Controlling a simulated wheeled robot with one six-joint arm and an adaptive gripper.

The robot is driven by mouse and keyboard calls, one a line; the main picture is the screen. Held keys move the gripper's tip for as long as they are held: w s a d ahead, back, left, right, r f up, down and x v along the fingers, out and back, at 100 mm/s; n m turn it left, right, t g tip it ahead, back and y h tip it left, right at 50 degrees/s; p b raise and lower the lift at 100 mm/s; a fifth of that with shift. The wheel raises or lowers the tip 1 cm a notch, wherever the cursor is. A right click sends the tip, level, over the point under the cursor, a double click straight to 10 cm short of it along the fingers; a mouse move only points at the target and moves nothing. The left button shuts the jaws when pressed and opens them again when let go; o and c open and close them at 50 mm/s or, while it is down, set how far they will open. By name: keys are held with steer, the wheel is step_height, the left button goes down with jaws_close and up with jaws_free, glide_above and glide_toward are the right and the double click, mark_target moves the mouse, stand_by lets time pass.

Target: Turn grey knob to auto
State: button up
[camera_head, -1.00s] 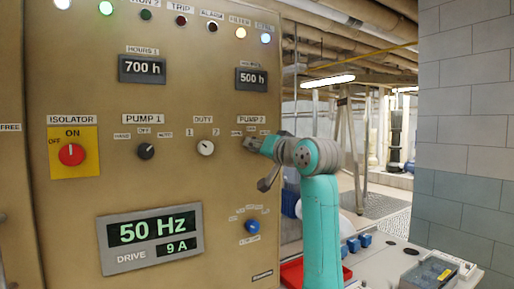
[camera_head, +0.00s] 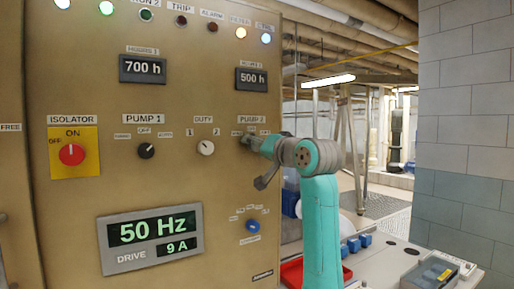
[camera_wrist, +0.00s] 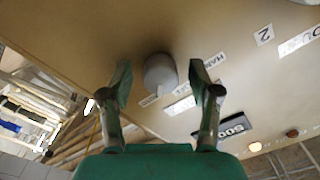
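The grey knob (camera_wrist: 160,72) sits on the beige panel under the PUMP 2 label (camera_head: 252,119). In the wrist view it lies between my gripper's two fingers (camera_wrist: 160,80), with a gap on each side. The fingers are open and do not visibly touch it. A HAND label (camera_wrist: 214,60) shows to the right of the knob there, and other small labels lie beside and below it, too blurred to read. In the head view my gripper (camera_head: 248,140) is at the PUMP 2 position and largely covers the knob; its pointer direction cannot be told.
The dark PUMP 1 knob (camera_head: 146,151) and white DUTY knob (camera_head: 206,148) are to the left. The red isolator (camera_head: 71,154) is farther left. A blue knob (camera_head: 252,226) is below my gripper. A bench (camera_head: 395,262) with a red tray stands at lower right.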

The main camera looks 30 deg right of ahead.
steer(key=shift+s, duration=0.1)
steer(key=s, duration=1.1)
steer(key=shift+s, duration=0.4)
steer(key=shift+d+f, duration=0.1)
steer(key=shift+d, duration=0.05)
